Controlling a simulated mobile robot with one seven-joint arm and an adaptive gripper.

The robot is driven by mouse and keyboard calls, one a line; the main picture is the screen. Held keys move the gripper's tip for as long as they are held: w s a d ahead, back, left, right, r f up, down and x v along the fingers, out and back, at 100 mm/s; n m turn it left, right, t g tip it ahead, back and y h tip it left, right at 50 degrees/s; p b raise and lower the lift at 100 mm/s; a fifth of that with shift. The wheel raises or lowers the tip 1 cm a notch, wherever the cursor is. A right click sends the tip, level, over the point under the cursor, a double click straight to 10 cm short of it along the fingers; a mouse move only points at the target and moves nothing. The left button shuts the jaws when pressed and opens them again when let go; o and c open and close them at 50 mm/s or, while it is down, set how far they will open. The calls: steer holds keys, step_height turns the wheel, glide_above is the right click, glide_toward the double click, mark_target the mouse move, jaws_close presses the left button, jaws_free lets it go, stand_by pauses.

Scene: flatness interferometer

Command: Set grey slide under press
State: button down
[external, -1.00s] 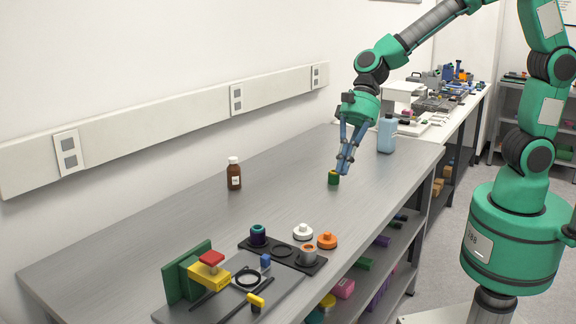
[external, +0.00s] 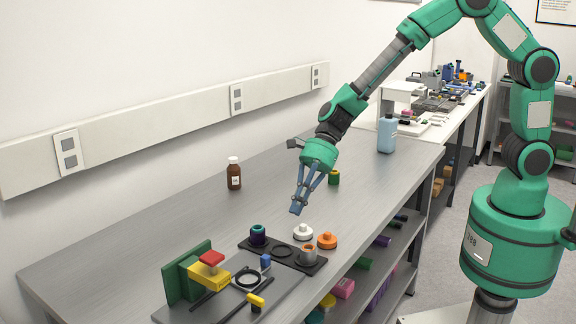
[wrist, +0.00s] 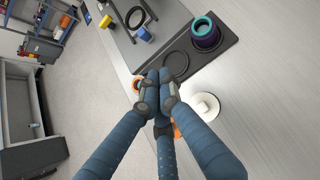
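The press (external: 208,272) stands at the front left of the bench, with a green back, a yellow arm and a red top. Beside it a dark ring (external: 247,277) and a small blue block (external: 265,261) sit on a grey plate (external: 277,298); they also show in the wrist view as the ring (wrist: 134,17) and the blue block (wrist: 145,33). I cannot tell which grey part is the slide. My gripper (external: 295,210) hangs above the bench behind the tray, fingertips together, empty.
The black tray (external: 284,262) also holds a purple-teal ring (external: 258,235). A white knob (external: 303,232) and an orange knob (external: 327,241) lie beside it. A green cylinder (external: 334,178), a brown bottle (external: 234,174) and a blue bottle (external: 387,134) stand farther back. The bench's middle is clear.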

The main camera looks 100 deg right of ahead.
steer(key=shift+f, duration=0.1)
steer(key=b+x, duration=0.2)
steer(key=x, duration=0.7)
steer(key=shift+w+a+f, duration=0.1)
steer(key=shift+a+f, duration=0.1)
steer(key=shift+f, duration=0.05)
steer(key=shift+w+a+f+b, duration=0.1)
steer(key=shift+w+a+b, duration=0.4)
steer(key=shift+w+a, duration=0.95)
steer(key=shift+w, duration=0.1)
steer(key=shift+a, duration=0.1)
